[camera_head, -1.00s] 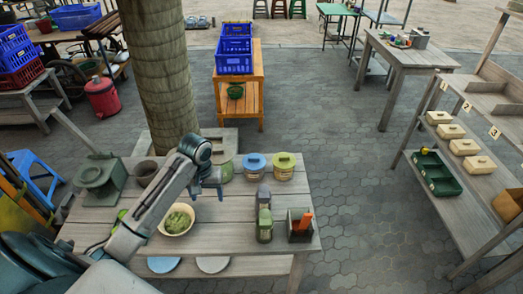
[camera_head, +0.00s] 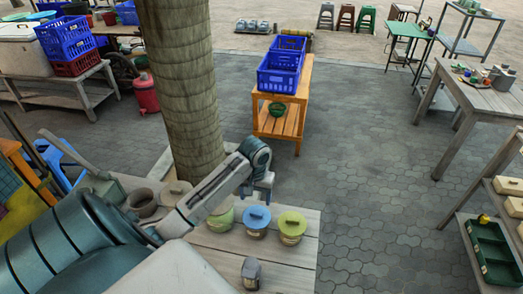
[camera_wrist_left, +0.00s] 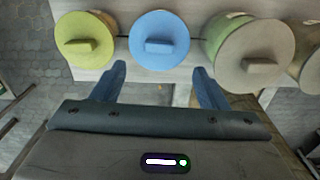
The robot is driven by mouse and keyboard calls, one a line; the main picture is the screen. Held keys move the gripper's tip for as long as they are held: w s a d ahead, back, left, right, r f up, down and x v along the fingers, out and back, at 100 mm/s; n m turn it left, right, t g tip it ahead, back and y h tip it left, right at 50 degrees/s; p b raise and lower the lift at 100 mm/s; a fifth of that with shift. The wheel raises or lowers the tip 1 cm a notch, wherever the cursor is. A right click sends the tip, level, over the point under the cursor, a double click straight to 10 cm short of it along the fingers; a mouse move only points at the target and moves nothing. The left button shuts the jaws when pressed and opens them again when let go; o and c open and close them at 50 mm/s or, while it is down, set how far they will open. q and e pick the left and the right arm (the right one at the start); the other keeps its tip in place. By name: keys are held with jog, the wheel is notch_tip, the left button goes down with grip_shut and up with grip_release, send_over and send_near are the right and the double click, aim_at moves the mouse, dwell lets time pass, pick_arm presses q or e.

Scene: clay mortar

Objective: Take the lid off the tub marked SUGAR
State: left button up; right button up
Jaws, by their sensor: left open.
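A row of lidded tubs stands on the wooden table. One has a blue lid (camera_head: 256,217), one a yellow-green lid (camera_head: 292,223), and one a green body (camera_head: 221,218) partly behind my left arm. In the left wrist view, the blue lid (camera_wrist_left: 159,40) lies ahead between my fingers, the yellow-green lid (camera_wrist_left: 84,40) left, and a grey-beige lid (camera_wrist_left: 250,56) on the green tub right. Each lid has a raised bar handle. No SUGAR marking is readable. My left gripper (camera_head: 257,194) is open and empty above the tubs; it also shows in the left wrist view (camera_wrist_left: 160,84).
A dark grey container (camera_head: 251,272) stands nearer on the table (camera_head: 290,266). A brown pot (camera_head: 143,203) and grey-lidded vessel (camera_head: 175,188) stand left. A tree trunk (camera_head: 178,80) rises behind. A shelf with a green tray (camera_head: 494,255) is at right; paving between is clear.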

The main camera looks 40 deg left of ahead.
aim_at(256, 213)
pick_arm(q)
notch_tip(256, 213, down, 2)
jog(key=shift+s+f, duration=0.15)
jog(key=f+p, duration=0.1)
jog(key=f, duration=0.1)
jog(key=f+p, duration=0.1)
jog(key=shift+w+f+p, duration=0.25)
jog(key=shift+w+p, duration=0.05)
jog(key=shift+p, duration=0.05)
notch_tip(256, 213, down, 2)
jog(key=shift+f, duration=0.1)
jog(key=shift+f+p, duration=0.2)
jog(key=shift+p, duration=0.1)
jog(key=shift+f, duration=0.1)
jog(key=c, duration=0.9)
jog(key=shift+c, duration=0.8)
pick_arm(e)
jog(key=r, duration=0.1)
jog(key=w+r, duration=0.1)
jog(key=r, duration=0.1)
jog(key=shift+r, duration=0.3)
jog(key=shift+f, duration=0.1)
